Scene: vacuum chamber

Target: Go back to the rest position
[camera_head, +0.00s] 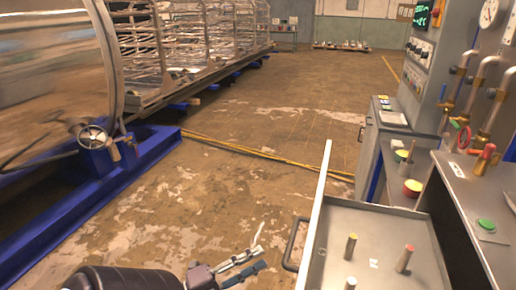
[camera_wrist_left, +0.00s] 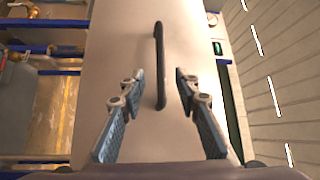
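My left gripper (camera_head: 261,255) is at the bottom of the head view, left of an open drawer (camera_head: 350,220). Its fingers point toward the drawer's dark handle (camera_head: 290,245). In the left wrist view, the fingers (camera_wrist_left: 160,78) are spread open with nothing between them. The handle (camera_wrist_left: 158,65) stands on the pale drawer front (camera_wrist_left: 190,45) beyond the fingertips, apart from them. My right gripper is not in view.
Several pegs with coloured tops, one of them red (camera_head: 404,258), stand in the drawer. A grey control cabinet (camera_head: 410,110) and valves are at the right. A large metal chamber (camera_head: 50,70) on a blue frame (camera_head: 150,150) is at the left. The floor (camera_head: 270,120) between is clear, except for yellow cables.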

